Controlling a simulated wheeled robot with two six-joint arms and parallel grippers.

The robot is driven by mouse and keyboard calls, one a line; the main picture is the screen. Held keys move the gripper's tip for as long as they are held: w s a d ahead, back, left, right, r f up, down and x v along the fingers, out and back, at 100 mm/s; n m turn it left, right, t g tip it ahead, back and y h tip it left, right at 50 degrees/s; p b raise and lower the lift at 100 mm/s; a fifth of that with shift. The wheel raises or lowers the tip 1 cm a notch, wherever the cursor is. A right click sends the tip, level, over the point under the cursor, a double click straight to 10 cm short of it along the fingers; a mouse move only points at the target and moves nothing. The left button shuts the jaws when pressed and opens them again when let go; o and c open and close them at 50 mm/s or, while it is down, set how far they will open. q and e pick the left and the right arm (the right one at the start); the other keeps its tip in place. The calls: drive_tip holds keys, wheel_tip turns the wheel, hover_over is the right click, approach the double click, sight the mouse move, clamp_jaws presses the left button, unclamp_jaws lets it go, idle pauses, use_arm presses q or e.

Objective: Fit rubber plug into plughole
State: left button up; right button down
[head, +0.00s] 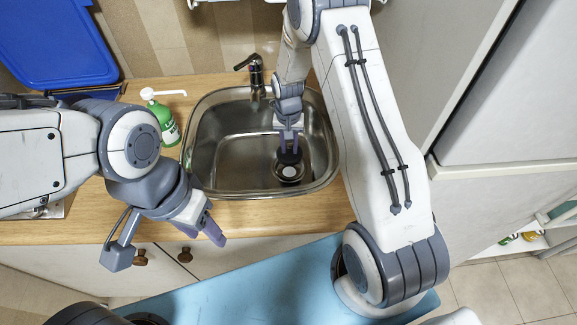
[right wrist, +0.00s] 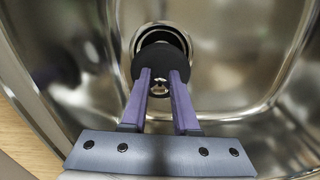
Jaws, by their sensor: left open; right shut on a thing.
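The steel sink (head: 222,163) is set in the wooden worktop, with its plughole (head: 291,177) near the front right of the bowl. My right gripper (head: 289,148) is inside the bowl, shut on the black rubber plug (head: 289,157). In the right wrist view the plug (right wrist: 162,62) is a dark disc at the purple fingertips (right wrist: 160,78). It overlaps the ringed plughole (right wrist: 160,27) and covers part of it. I cannot tell the gap between plug and hole. My left gripper (head: 201,234) is open and empty, in front of the worktop edge.
A black tap (head: 256,72) stands behind the sink. A green soap bottle (head: 164,122) with a white pump stands left of it. A blue lid (head: 55,42) is raised at the back left. The sink's left half is clear.

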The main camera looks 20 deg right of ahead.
wheel_tip(320, 180, down, 7)
drive_tip(key=shift+p, duration=0.55)
drive_tip(key=shift+f, duration=0.3)
drive_tip(key=shift+f, duration=0.15)
drive_tip(key=c, duration=0.7)
unclamp_jaws()
